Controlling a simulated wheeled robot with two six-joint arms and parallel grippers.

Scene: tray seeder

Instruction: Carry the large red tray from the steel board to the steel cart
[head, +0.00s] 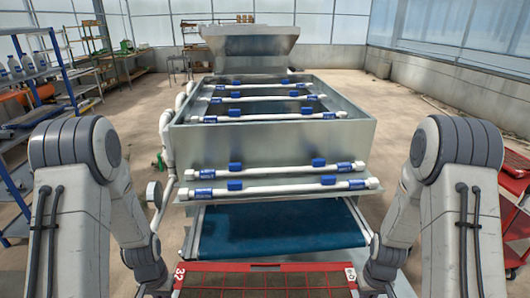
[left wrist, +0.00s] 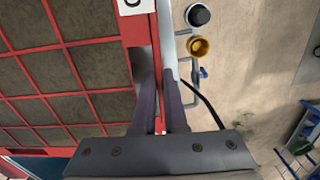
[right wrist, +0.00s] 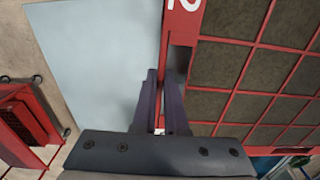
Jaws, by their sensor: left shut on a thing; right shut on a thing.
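The large red tray (head: 265,267), with a grid of dark soil-filled cells, lies at the bottom of the head view, in front of the seeder; its near part is cut off. In the left wrist view my left gripper (left wrist: 161,82) is shut on the tray's side rim. In the right wrist view my right gripper (right wrist: 162,82) is shut on the opposite rim. A pale flat steel surface (right wrist: 100,65) shows beside and below the tray there; I cannot tell whether it is the board or the cart, or whether the tray touches it.
The steel seeder (head: 270,145) with white and blue pipes and a blue belt (head: 275,230) stands straight ahead, just beyond the tray. A blue shelf rack (head: 62,60) is at the left. A red trolley (head: 515,195) stands close at the right. Open floor lies on both sides.

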